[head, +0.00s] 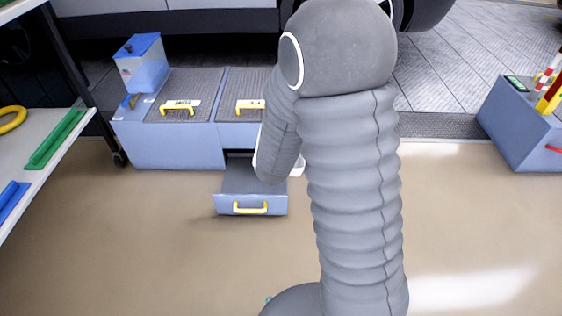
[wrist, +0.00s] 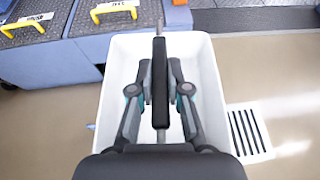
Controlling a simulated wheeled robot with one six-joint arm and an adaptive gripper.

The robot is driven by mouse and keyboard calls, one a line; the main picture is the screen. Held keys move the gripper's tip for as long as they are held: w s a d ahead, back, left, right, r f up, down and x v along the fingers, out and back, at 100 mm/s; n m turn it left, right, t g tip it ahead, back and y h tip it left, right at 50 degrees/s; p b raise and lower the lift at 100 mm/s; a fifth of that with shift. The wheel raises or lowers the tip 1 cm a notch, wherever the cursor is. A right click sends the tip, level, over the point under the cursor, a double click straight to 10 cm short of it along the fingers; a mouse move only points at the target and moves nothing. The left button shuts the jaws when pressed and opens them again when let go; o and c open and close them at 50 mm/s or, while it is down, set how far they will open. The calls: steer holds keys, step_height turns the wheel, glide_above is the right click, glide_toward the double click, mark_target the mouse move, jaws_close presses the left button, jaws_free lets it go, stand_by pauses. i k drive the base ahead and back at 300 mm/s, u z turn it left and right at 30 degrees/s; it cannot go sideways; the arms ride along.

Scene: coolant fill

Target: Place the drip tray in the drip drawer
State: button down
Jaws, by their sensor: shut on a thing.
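The drip tray is a white, deep rectangular tub (wrist: 205,62) with a dark bar handle (wrist: 160,75) across its middle. My gripper (wrist: 160,95) is shut on this handle, with one finger on each side. In the head view my arm hides the gripper and most of the tray; a small white piece, probably the tray (head: 298,168), shows beside my arm. The drip drawer (head: 230,204) is pulled out low from the blue cabinet and has a yellow handle. Its visible inside looks empty; my arm covers its right part. I cannot tell the tray's height over it.
Blue cabinets (head: 175,145) with grated tops and yellow handles stand behind the drawer. A white slotted panel (wrist: 248,132) lies right of the tray. A shelf (head: 60,150) is at left, another blue box (head: 530,130) at right. Floor in front is clear.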

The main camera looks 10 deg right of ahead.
mark_target(255, 183)
steer(key=u, duration=0.55)
steer(key=k, duration=0.65)
steer(key=u, duration=0.75)
steer(key=i, duration=1.15)
steer(key=z, duration=0.75)
steer(key=i, duration=0.6)
